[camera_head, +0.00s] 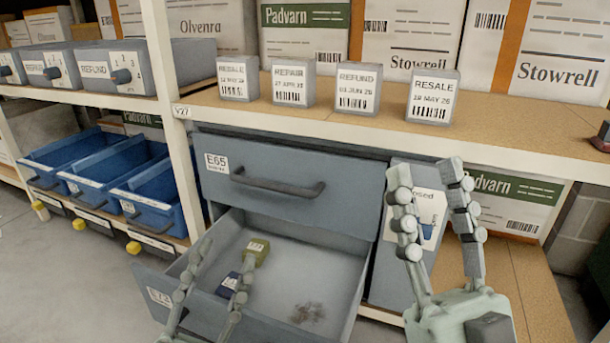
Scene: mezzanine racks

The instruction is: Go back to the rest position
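My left gripper (229,251) is open, its two fingers apart in front of and over the left part of the open lower drawer (340,262). My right gripper (425,168) is open and empty, raised at the right in front of the shelf's front edge and a grey panel with a paper notice (426,215). The notice is partly hidden behind its fingers. In the drawer lie an olive block with a label (256,251), a dark blue block (229,284) partly hidden by my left gripper, and a brownish patch of debris (307,313).
The upper drawer E65 (290,183) is shut. Several grey labelled blocks, such as the REFUND block (358,88), stand on the shelf (510,118) above. Blue bins (105,165) and grey REFUND boxes (100,68) are at the left. Cartons (575,60) stand behind.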

